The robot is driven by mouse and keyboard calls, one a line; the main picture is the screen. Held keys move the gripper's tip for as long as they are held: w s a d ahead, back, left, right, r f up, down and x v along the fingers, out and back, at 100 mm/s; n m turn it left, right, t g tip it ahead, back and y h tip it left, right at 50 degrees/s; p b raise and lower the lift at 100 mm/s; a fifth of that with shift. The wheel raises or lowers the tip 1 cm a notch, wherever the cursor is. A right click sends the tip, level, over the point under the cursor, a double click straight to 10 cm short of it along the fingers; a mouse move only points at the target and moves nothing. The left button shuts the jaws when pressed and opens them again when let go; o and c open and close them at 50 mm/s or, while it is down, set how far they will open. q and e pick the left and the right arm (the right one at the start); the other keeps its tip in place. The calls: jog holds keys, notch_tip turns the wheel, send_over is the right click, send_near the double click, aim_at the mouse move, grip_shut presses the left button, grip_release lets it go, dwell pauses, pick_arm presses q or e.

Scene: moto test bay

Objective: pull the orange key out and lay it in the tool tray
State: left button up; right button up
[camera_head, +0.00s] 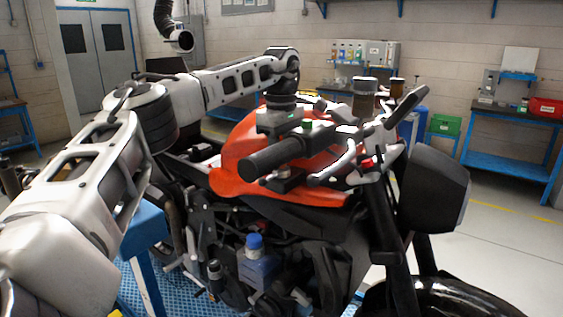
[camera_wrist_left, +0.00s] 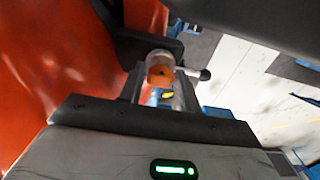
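My left arm comes in from the left and reaches over the orange tank of the motorcycle (camera_head: 240,165). My left gripper (camera_head: 290,125) points down near the handlebar, its fingertips hard to make out in the head view. In the left wrist view the two fingers (camera_wrist_left: 160,88) stand apart, with the orange key (camera_wrist_left: 160,75) and a grey round part between or just beyond them. I see a gap beside the orange piece and no clear grip on it. The key is hidden in the head view. I cannot pick out the tool tray. My right gripper is not in view.
A blue workbench (camera_head: 510,170) with a red box (camera_head: 546,107) stands at the back right. The floor to the right is clear.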

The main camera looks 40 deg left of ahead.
pick_arm(q)
grip_shut()
jog(key=shift+r, duration=0.15)
jog(key=shift+r, duration=2.9)
